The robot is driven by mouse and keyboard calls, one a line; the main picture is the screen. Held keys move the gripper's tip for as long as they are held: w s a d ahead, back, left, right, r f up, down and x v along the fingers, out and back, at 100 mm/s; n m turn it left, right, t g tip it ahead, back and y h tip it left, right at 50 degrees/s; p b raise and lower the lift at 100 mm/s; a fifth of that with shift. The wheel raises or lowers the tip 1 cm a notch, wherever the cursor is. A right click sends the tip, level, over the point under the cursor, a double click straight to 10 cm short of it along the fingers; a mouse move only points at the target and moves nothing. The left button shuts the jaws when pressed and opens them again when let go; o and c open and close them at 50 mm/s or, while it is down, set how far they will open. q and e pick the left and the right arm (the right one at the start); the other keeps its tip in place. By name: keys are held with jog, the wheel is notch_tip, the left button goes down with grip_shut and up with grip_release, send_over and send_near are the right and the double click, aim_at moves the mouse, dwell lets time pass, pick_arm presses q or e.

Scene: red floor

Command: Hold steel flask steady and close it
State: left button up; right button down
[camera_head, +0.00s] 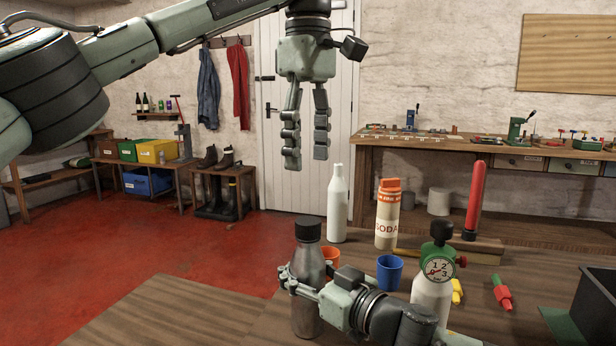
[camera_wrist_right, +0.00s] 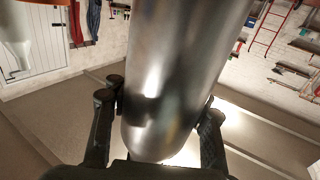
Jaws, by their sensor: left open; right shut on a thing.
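The steel flask (camera_head: 309,262) stands upright on the table in the head view, with a black cap (camera_head: 307,229) sitting on its top. I cannot tell whether the cap is tight. My right gripper (camera_head: 297,283) is shut around the flask's body from the right side. In the right wrist view the flask (camera_wrist_right: 170,70) fills the middle, between the two dark fingers of that gripper (camera_wrist_right: 160,125). My left gripper (camera_head: 306,160) hangs pointing down, open and empty, above and apart from the cap.
Close to the flask stand a white bottle (camera_head: 337,205), a soda container (camera_head: 388,215), an orange cup (camera_head: 330,256) and a blue cup (camera_head: 390,271). A white bottle with a green dial (camera_head: 432,290) stands at the right. The table (camera_head: 170,312) is clear at the left.

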aim_at(321, 283)
pick_arm(q)
jog(key=shift+r, duration=0.4)
pick_arm(e)
jog(key=c, duration=0.6)
grip_release()
jog(key=shift+c, duration=0.2)
jog(key=shift+s, duration=0.1)
jog(key=v, duration=1.2)
pick_arm(q)
jog(key=shift+f, duration=0.1)
pick_arm(e)
jog(key=shift+r, duration=0.1)
